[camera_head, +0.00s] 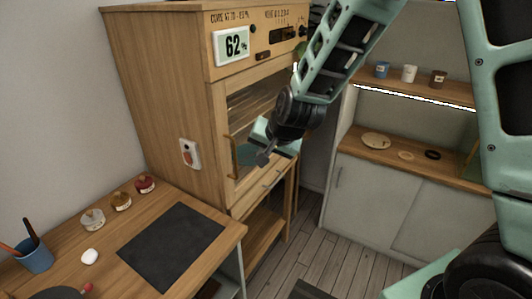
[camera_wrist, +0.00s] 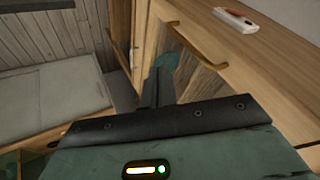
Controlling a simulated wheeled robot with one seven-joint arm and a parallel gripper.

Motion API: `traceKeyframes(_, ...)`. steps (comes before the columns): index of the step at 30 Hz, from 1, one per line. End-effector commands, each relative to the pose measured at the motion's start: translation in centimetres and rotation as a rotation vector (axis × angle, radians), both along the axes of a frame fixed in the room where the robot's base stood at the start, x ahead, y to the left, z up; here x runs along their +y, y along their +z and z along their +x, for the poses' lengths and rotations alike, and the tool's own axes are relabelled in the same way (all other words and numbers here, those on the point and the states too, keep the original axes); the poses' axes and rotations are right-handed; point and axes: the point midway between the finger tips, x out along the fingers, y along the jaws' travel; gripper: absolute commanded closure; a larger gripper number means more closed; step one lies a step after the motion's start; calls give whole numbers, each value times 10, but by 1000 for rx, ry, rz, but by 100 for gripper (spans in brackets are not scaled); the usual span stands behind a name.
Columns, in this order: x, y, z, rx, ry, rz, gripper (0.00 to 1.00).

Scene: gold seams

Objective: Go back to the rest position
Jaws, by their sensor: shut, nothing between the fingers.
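My gripper (camera_head: 262,157) hangs in front of the wooden cabinet (camera_head: 160,80), near its glazed door. Its fingers are together with nothing between them. In the wrist view the gripper (camera_wrist: 157,88) points along the cabinet front, close to the door's brass handle (camera_wrist: 195,45). In the head view the handle (camera_head: 232,158) is just left of the fingertips. I cannot tell whether they touch. The door looks shut. The lower part of the door is partly hidden behind my gripper.
The wooden table (camera_head: 200,270) at front left holds a black mat (camera_head: 172,243), several small jars and a blue cup (camera_head: 35,258). A white switch (camera_head: 190,154) is on the cabinet's side. Shelves with cups and dishes stand at right. Open floor (camera_head: 300,250) lies between.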

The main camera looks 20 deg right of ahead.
Motion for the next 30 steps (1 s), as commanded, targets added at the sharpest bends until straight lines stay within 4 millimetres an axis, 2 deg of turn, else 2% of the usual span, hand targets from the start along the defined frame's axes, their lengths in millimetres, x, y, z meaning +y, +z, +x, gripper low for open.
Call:
traceKeyframes(3,-1,8,-6,-1,0,1,100)
traceKeyframes(10,-1,13,-10,1,0,1,100)
traceKeyframes(14,16,11,-26,27,77,-8,100)
traceKeyframes(17,47,7,-63,82,247,-39,100)
traceKeyframes(19,71,4,-103,136,411,-78,100)
traceKeyframes(22,93,-2,-166,218,662,-159,100)
traceKeyframes(24,98,-6,-209,272,828,-227,100)
traceKeyframes(27,94,-12,-259,340,1022,-325,100)
traceKeyframes(30,84,-15,-291,390,1152,-402,100)
